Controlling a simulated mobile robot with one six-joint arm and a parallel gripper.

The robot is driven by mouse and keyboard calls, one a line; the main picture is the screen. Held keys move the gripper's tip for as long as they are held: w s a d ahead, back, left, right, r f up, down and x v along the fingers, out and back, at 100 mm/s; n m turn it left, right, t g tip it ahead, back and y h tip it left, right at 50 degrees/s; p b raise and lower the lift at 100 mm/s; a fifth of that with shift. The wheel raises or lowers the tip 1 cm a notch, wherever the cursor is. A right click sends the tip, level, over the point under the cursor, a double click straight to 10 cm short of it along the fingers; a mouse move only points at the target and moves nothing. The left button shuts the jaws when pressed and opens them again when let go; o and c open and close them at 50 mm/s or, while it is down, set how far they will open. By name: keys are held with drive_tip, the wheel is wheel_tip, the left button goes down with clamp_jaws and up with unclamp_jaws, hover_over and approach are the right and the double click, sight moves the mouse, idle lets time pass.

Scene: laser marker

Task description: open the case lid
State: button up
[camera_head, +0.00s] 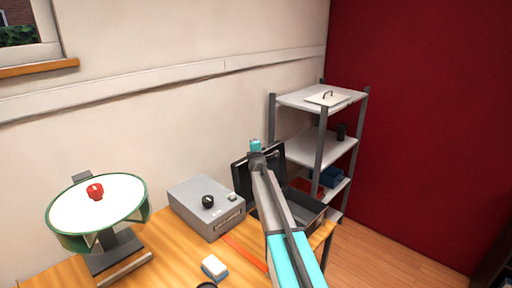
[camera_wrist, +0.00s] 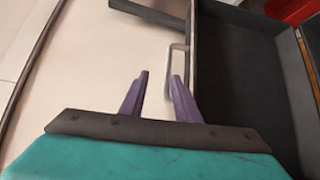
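The case (camera_head: 318,209) is a dark grey open box at the right end of the wooden table, partly hidden behind my arm. Its dark lid (camera_head: 239,172) stands raised at the back, also partly covered by my arm. In the wrist view the case's dark interior (camera_wrist: 250,75) fills the right side. A thin light metal handle (camera_wrist: 173,68) sticks out beside the dark edge. My gripper (camera_wrist: 160,76) has its two purple fingers apart, with nothing seen between them. The handle is just past the right fingertip; I cannot tell whether they touch.
A grey box with a black knob (camera_head: 207,207) stands left of the case. A round white turntable (camera_head: 110,205) with a red object is further left. A blue-white block (camera_head: 214,267) lies near the front. A shelf rack (camera_head: 322,118) stands behind right, close to my arm.

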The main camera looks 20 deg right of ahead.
drive_tip(key=b+v, duration=0.1)
drive_tip(key=v, duration=0.8)
drive_tip(key=shift+b, duration=0.3)
idle(0.6)
